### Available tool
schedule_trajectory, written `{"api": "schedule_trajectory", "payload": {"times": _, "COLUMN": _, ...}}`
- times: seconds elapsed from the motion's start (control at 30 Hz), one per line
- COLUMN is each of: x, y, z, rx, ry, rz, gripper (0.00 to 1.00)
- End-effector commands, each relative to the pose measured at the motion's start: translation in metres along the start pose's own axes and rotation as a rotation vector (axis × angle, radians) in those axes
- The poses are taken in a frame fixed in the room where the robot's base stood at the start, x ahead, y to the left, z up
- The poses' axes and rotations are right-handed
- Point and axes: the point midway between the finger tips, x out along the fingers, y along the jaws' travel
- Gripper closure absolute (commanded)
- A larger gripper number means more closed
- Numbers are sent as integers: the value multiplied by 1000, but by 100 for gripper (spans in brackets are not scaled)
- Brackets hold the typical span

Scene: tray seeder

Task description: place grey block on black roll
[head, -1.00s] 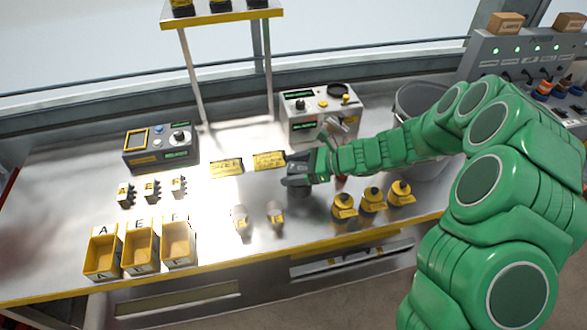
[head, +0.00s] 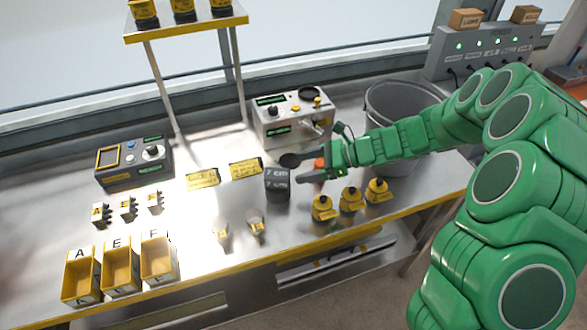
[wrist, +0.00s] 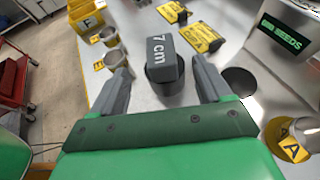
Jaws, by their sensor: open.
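The grey block (head: 277,178), marked "7 cm", stands upright just left of my gripper. It also shows in the wrist view (wrist: 161,50), ahead of and between the fingers. The black roll (wrist: 168,90) is a short dark cylinder under the block, and the block appears to rest on top of it. In the head view the roll is hard to tell apart from the block's dark lower part. My gripper (head: 306,169) is open and empty, its fingers spread to either side and short of the block. Its fingertips show in the wrist view (wrist: 163,68), apart from the block.
Three yellow-black bottles (head: 350,200) stand in front of my gripper. The seed machine (head: 292,118) is behind, and a black disc (wrist: 238,82) lies beside the right finger. Two small cups (head: 256,226) stand front left. Yellow sign plates (head: 245,169) lie behind the block. A grey bin (head: 378,98) is back right.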

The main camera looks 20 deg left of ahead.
Motion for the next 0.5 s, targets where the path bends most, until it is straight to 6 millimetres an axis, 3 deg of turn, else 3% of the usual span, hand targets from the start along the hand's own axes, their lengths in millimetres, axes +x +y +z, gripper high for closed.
{"api": "schedule_trajectory", "payload": {"times": 0.17, "x": -11, "y": 0, "z": 0, "rx": -1, "ry": 0, "rz": 0, "gripper": 22}}
{"api": "schedule_trajectory", "payload": {"times": 0.5, "x": -13, "y": 1, "z": 1, "rx": -6, "ry": 2, "rz": 2, "gripper": 22}}
